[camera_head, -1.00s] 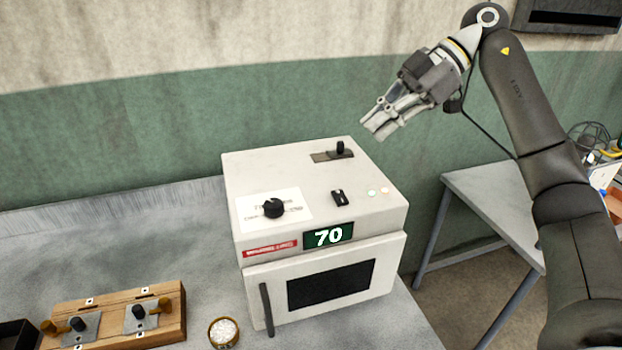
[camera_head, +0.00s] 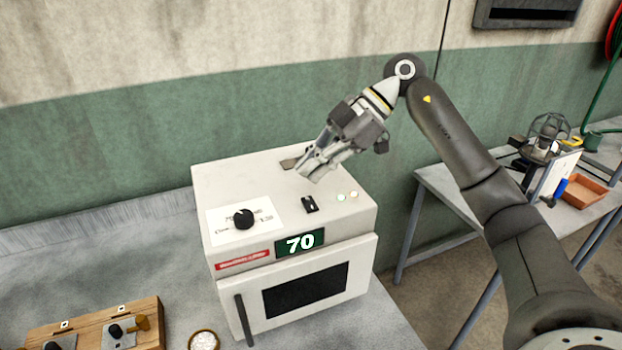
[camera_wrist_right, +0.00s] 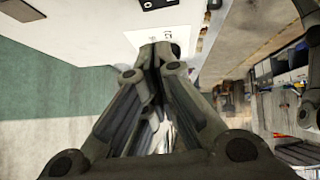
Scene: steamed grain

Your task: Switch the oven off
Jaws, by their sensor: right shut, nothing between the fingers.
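The white oven (camera_head: 212,185) stands on the grey bench, its door shut and its green display (camera_head: 300,243) reading 70. On its top are a black round dial (camera_head: 243,218) on a white label, a small black switch (camera_head: 310,204) and two small lights (camera_head: 347,196). A slider plate (camera_head: 289,163) at the back is partly hidden by my right gripper. My right gripper (camera_head: 310,172) is shut and empty, over the back of the oven top, behind the switch; I cannot tell its exact height. In the wrist view its fingers (camera_wrist_right: 157,58) overlap the white label. My left gripper is not in view.
A wooden block with knobs (camera_head: 95,325) and a small bowl of grain (camera_head: 203,340) are on the bench at front left. A side table (camera_head: 440,185) at right holds a caged device (camera_head: 545,135) and an orange tray (camera_head: 583,192). The bench left of the oven is clear.

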